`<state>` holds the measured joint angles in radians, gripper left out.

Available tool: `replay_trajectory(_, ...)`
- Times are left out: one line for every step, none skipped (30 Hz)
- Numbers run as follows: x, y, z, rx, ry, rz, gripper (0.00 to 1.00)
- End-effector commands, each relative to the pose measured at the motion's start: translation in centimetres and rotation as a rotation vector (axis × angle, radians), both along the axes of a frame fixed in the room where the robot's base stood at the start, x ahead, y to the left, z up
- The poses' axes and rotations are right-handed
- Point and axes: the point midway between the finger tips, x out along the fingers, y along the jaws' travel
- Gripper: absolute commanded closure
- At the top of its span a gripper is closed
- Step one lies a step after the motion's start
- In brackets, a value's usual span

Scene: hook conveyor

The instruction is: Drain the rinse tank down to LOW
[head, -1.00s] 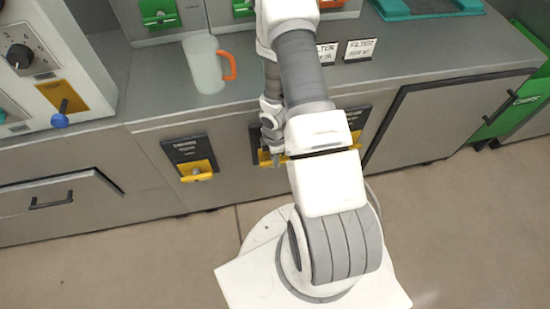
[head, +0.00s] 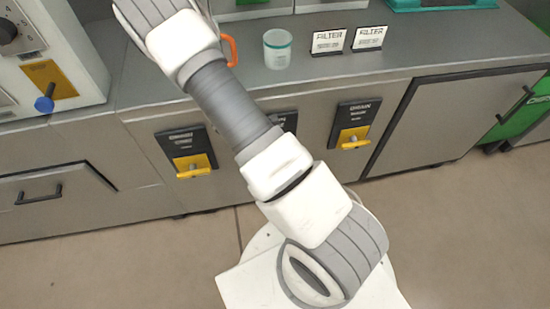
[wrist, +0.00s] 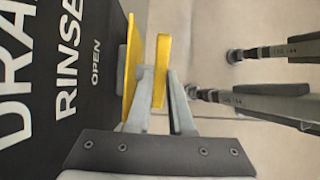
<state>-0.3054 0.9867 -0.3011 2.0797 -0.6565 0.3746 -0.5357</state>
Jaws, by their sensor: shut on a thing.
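In the wrist view a black panel (wrist: 62,75) reads DRAIN, RINSE and OPEN, with a yellow plate (wrist: 131,65) standing out beside it. My gripper (wrist: 160,85) is shut on a flat yellow handle (wrist: 163,45), one finger on each side of it. In the head view my gripper is hidden behind my arm. The middle drain panel (head: 287,121) is mostly covered by my arm; only part of its black plate shows. I cannot read its label there.
Drain panels with yellow valves sit left (head: 182,142) and right (head: 355,112) on the cabinet front. On the counter stand a small cup (head: 277,50), two FILTER cards (head: 328,41) and a mostly hidden orange-handled jug (head: 231,48). A blue-knobbed lever (head: 44,103) is at left.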

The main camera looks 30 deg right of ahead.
Motion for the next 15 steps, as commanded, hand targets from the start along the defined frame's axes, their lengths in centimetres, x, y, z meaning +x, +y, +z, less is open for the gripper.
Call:
replay_trajectory(0.15, 0.26, -0.4, -0.038, 0.01, 0.006, 1.0)
replay_trajectory(0.11, 0.29, -0.45, -0.062, 0.018, 0.007, 1.0)
replay_trajectory(0.15, 0.38, -0.5, -0.095, 0.027, 0.006, 1.0)
replay_trajectory(0.19, 0.42, -0.5, -0.119, 0.033, 0.005, 1.0)
replay_trajectory(0.18, 0.45, -0.53, -0.141, 0.04, 0.005, 1.0)
replay_trajectory(0.19, 0.47, -0.56, -0.17, 0.048, 0.004, 1.0)
replay_trajectory(0.22, 0.52, -0.56, -0.191, 0.053, 0.003, 1.0)
replay_trajectory(0.2, 0.52, -0.57, -0.211, 0.06, 0.003, 1.0)
replay_trajectory(0.2, 0.57, -0.62, -0.236, 0.067, 0.003, 1.0)
replay_trajectory(0.22, 0.6, -0.64, -0.252, 0.072, 0.003, 1.0)
replay_trajectory(0.23, 0.61, -0.63, -0.269, 0.076, 0.002, 1.0)
replay_trajectory(0.23, 0.64, -0.67, -0.289, 0.082, 0.002, 1.0)
replay_trajectory(0.21, 0.65, -0.68, -0.303, 0.087, 0.001, 1.0)
replay_trajectory(0.24, 0.68, -0.71, -0.316, 0.089, 0.002, 1.0)
replay_trajectory(0.24, 0.7, -0.7, -0.331, 0.095, 0.001, 1.0)
